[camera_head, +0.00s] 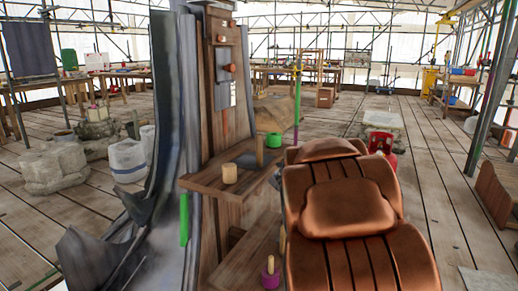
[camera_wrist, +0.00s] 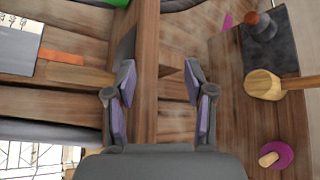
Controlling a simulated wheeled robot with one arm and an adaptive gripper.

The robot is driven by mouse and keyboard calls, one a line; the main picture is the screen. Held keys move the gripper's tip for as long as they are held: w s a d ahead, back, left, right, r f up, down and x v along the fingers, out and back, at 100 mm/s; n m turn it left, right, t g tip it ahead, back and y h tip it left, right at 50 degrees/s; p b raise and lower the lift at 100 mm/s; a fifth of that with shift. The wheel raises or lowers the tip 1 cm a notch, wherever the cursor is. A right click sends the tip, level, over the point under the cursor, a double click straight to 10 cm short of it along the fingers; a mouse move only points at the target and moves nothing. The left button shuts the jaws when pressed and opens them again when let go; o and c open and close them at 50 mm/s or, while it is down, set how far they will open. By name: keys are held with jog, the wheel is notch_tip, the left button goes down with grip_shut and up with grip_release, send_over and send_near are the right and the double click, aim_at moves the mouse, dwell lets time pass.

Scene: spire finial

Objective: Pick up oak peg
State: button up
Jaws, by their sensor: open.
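A short pale wooden cylinder (camera_head: 230,173) stands upright on the upper wooden shelf in the head view. A smaller wooden peg (camera_head: 270,265) rises from a magenta round base (camera_head: 270,280) on the lower ledge. I cannot tell for certain which is the oak peg.
The shelf (camera_head: 205,182) joins a tall wooden post (camera_head: 222,50) with grey sheeting beside it. A dark slab (camera_wrist: 270,48) shows at the wrist view's upper right.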

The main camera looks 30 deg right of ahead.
aim_at(262, 145)
jog(key=w+r+n+t+y, duration=0.1)
jog(key=r+n+y, duration=0.1)
jog(key=n, duration=0.4)
jog(key=w+a+r+n+t+y+p, duration=0.1)
jog(key=r+n+t+y, duration=0.1)
jog(key=n+y, duration=0.2)
jog(key=w+a+r+n+t+y+p, duration=0.1)
jog(key=n+y, duration=0.3)
jog(key=n, duration=0.5)
jog(key=shift+w+a+r+n+t, duration=0.15)
jog(key=shift+r+n+t, duration=0.25)
jog(key=shift+r, duration=0.2)
jog(key=shift+r+b+x, duration=0.15)
jog(key=shift+b+x, duration=0.05)
jog(key=shift+x, duration=1.45)
jog(key=shift+r+b+x, duration=0.15)
jog(key=shift+x, duration=1.5)
jog(key=shift+c, duration=0.2)
grip_shut()
